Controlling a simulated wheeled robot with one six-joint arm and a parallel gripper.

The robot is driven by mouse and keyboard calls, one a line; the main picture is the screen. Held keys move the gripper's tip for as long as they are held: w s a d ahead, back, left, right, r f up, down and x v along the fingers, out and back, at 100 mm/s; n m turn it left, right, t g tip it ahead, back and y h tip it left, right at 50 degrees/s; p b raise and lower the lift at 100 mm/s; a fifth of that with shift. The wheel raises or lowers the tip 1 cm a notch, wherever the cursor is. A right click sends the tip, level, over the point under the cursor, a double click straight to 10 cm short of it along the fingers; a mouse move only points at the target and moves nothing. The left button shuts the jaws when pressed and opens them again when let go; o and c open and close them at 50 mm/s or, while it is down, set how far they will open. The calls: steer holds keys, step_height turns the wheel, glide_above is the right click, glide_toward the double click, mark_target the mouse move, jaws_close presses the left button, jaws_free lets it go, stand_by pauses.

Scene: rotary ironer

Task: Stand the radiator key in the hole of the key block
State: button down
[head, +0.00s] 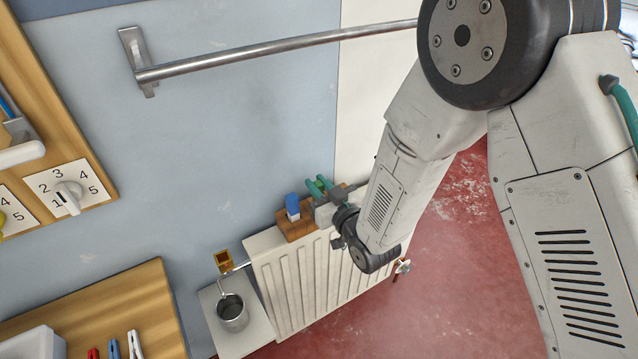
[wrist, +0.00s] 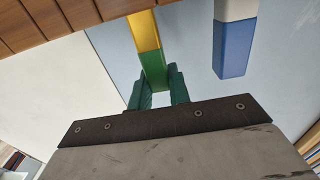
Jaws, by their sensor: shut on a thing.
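My gripper (head: 320,187) is at the top of the radiator, close to the wooden key block (head: 292,231). In the wrist view its green fingers (wrist: 158,92) are shut on a bar, green near the fingers and yellow farther out, apparently the radiator key (wrist: 147,45). The bar's yellow end reaches the picture's top edge, beside slatted wood (wrist: 40,22). Its far end is cut off, so I cannot tell whether it is in a hole. A blue-and-white piece (head: 292,204) stands upright on the block; it also shows in the wrist view (wrist: 234,45), apart from the fingers.
The block sits on a white ribbed radiator (head: 290,285) against the wall. A metal cup (head: 232,312) stands on a white surface to its left. A steel rail (head: 270,53) runs above. A wooden shelf with coloured pegs (head: 113,347) is at lower left. Red floor (head: 450,270) is open at right.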

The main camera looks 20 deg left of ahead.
steer(key=shift+f, duration=0.7)
steer(key=c, duration=1.2)
jaws_free()
steer(key=shift+c, duration=0.2)
steer(key=v, duration=0.8)
